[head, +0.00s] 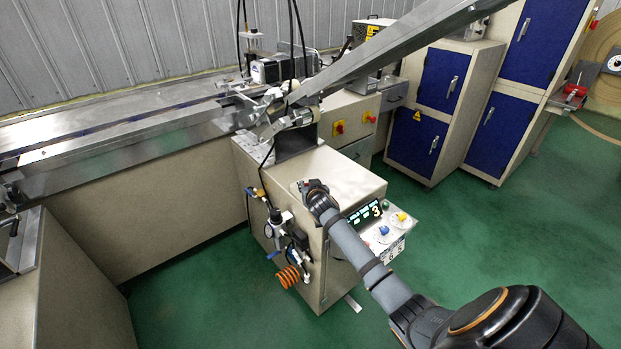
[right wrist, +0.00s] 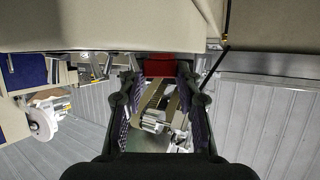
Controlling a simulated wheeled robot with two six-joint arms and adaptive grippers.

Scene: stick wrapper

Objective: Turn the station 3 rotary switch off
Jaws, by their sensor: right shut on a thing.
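My right gripper (head: 308,187) reaches in from the lower right to the beige cabinet (head: 345,172) whose display shows a 3. In the right wrist view, its two dark fingers (right wrist: 160,80) are shut on a red block-shaped switch part (right wrist: 160,66) between the fingertips, against a beige surface. The switch is hidden in the head view, so I cannot read its turn position. The display panel (head: 364,214) with a blue knob (head: 383,231) and a yellow knob (head: 401,217) is to the right of the gripper. My left gripper is not in view.
A long beige conveyor machine (head: 160,190) runs to the left. An orange coiled hose (head: 288,276) and air fittings hang on the cabinet's left side. Green floor is free to the right.

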